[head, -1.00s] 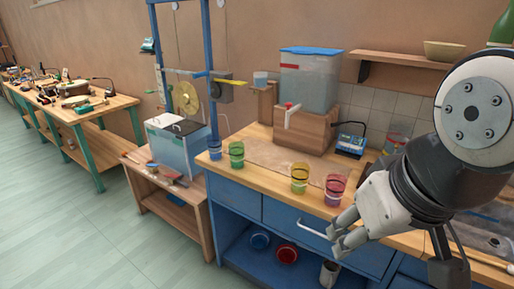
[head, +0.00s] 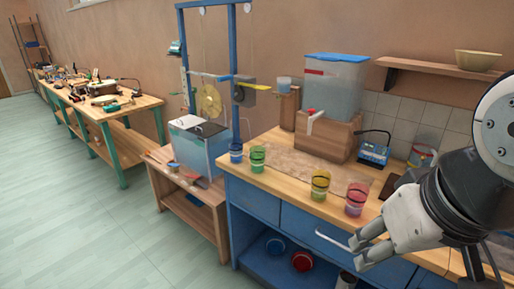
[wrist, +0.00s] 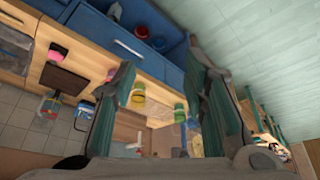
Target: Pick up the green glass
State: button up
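The green glass (head: 257,158) stands upright near the left front corner of the wooden bench top (head: 283,175). A blue glass (head: 236,153) is close on its left. A yellow glass (head: 320,185) and a pink glass (head: 356,199) stand to its right along the front edge. My gripper (head: 357,253) is open and empty in front of the bench, right of and nearer than the green glass. In the wrist view the green glass (wrist: 180,112) shows between my spread fingers, beyond them, beside the yellow glass (wrist: 138,93).
A water container (head: 334,88) on a wooden block stands behind the glasses. A blue post (head: 236,75) of a frame rises by the bench's left end. A low table with a clear tank (head: 199,150) is left of it. Open floor (head: 120,245) lies at the left.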

aim_at(257, 160)
jog(key=i+j+z, duration=0.25)
jog(key=i+j, duration=1.05)
